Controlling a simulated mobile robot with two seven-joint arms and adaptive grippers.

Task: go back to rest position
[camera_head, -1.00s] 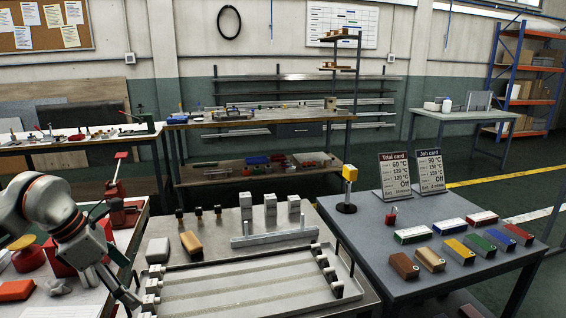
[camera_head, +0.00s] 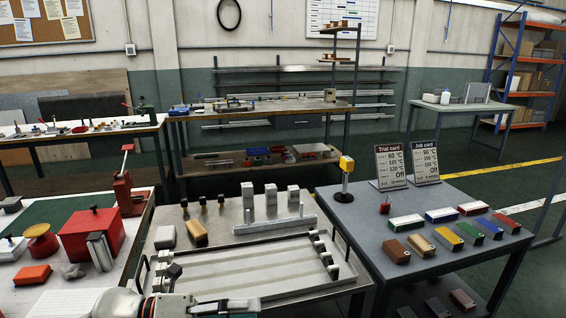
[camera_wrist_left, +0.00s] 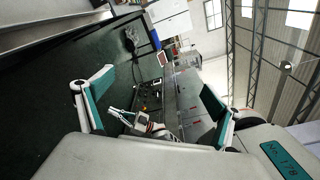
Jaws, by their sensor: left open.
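My left arm comes in at the bottom edge of the head view, and my left gripper (camera_head: 232,306) lies low there, partly cut off by the frame, in front of the metal tray (camera_head: 262,296). In the left wrist view the left gripper (camera_wrist_left: 152,108) has its two teal-padded fingers wide apart with nothing between them. A small white and teal shape (camera_wrist_left: 140,122) shows beyond the fingers in that view; it may be part of my other arm, but it is too small to tell its jaws. No right gripper shows in the head view.
A red box (camera_head: 91,234) and a red press (camera_head: 127,193) stand on the left bench. The grey table (camera_head: 385,225) on the right bears coloured blocks, a yellow-topped post (camera_head: 345,178) and two cards. Green floor lies behind it.

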